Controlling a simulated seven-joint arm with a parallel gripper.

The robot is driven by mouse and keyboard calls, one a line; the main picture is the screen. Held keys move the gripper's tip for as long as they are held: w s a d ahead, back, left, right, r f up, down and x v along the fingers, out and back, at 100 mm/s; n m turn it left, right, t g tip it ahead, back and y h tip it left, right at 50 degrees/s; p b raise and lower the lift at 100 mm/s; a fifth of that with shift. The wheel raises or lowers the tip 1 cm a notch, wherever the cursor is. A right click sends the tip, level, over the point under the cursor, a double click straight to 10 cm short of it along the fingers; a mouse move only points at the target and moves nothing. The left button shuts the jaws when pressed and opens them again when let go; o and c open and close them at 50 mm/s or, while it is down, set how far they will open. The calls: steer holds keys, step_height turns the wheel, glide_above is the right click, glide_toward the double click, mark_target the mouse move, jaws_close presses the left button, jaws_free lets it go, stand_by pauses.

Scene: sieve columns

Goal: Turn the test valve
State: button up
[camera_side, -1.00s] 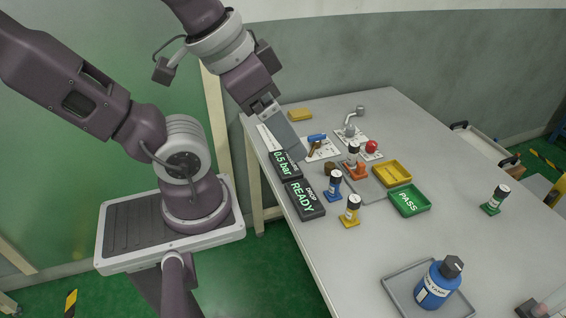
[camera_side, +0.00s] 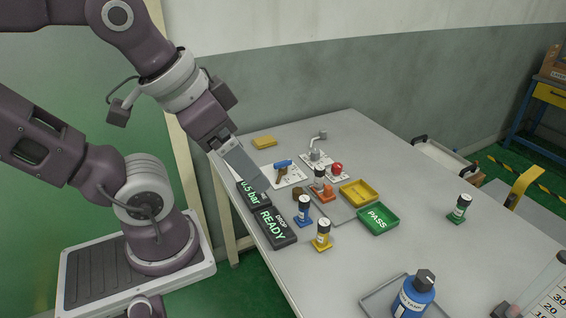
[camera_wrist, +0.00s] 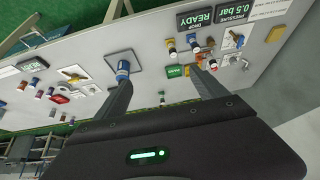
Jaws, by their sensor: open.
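The likely test valve (camera_side: 283,164), a brass body with a blue lever handle, stands on a white plate at the table's back left in the side view. It also shows in the wrist view (camera_wrist: 238,40), at the upper right. My gripper (camera_side: 264,190) points down left of the valve, near the displays, and appears apart from it. In the wrist view, its two fingers (camera_wrist: 162,82) are spread with nothing held between them. A pressure display (camera_side: 252,193) reads 0.5 bar. The display beside it (camera_side: 274,226) reads READY.
A red knob (camera_side: 337,169), an orange-based column (camera_side: 320,181), a yellow tray (camera_side: 359,193) and a green PASS tray (camera_side: 378,218) stand right of the valve. Blue (camera_side: 304,211) and yellow (camera_side: 323,236) columns stand in front. A blue tank bottle (camera_side: 413,297) stands on a grey tray.

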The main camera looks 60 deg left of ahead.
steer(key=w+a+f+n+g, duration=0.1)
steer(key=w+a+n, duration=0.45)
steer(key=w, duration=0.45)
steer(key=w+a+n+g, duration=0.2)
steer(key=w+a+n, duration=0.2)
steer(key=w+a, duration=0.45)
steer(key=n+g, duration=0.3)
steer(key=n, duration=0.6)
glide_above(283, 162)
steer(key=shift+m, duration=0.25)
step_height(283, 162, down, 24)
steer(key=shift+d+r, duration=0.1)
steer(key=shift+r, duration=0.15)
step_height(283, 162, down, 6)
steer(key=shift+f, duration=0.5)
steer(key=c, duration=1.4)
